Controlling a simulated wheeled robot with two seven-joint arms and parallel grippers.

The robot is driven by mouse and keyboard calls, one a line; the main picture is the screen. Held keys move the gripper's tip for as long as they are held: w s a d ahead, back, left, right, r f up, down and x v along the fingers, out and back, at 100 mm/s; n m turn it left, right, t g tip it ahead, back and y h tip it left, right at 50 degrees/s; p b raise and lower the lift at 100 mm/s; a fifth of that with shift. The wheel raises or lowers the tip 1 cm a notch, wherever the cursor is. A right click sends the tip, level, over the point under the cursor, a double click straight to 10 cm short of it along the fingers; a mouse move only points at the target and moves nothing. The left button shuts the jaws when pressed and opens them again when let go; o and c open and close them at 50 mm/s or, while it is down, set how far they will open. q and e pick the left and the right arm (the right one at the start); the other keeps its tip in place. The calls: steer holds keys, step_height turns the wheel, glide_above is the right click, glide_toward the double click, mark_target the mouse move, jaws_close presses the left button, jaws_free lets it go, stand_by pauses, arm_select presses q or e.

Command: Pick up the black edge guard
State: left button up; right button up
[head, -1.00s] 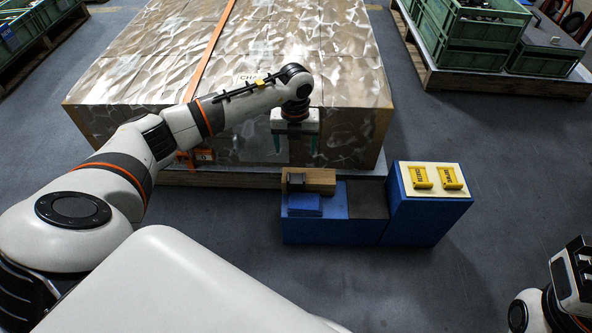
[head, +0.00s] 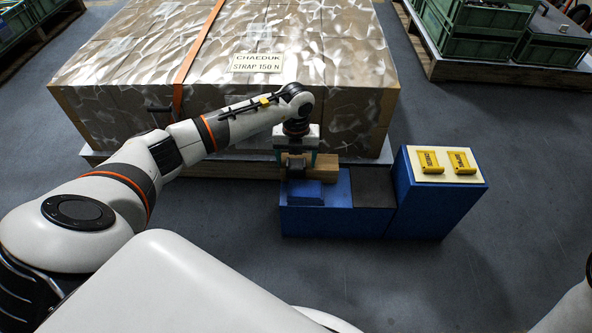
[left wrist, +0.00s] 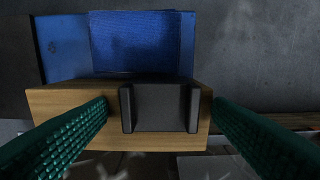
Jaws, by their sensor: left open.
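The black edge guard (left wrist: 160,108) sits on the near side of a wooden block, with a raised rim along each side. In the head view the guard (head: 296,172) is small and partly hidden below my left gripper (head: 295,159). My left gripper is open, with its green fingers on either side of the guard. In the left wrist view there is a gap between each finger and the guard, and nothing is held. My right gripper is not in view; only a white piece of my right arm shows at the bottom right corner.
The wooden block (head: 326,166) rests by a blue bench (head: 335,221) with a blue pad and a dark section. A taller blue stand (head: 440,212) holds two yellow pieces (head: 430,162). A large strapped load (head: 130,100) stands behind. Floor at right is clear.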

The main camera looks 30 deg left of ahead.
arm_select(q)
steer(key=c, duration=1.2)
steer(key=shift+o, duration=0.2)
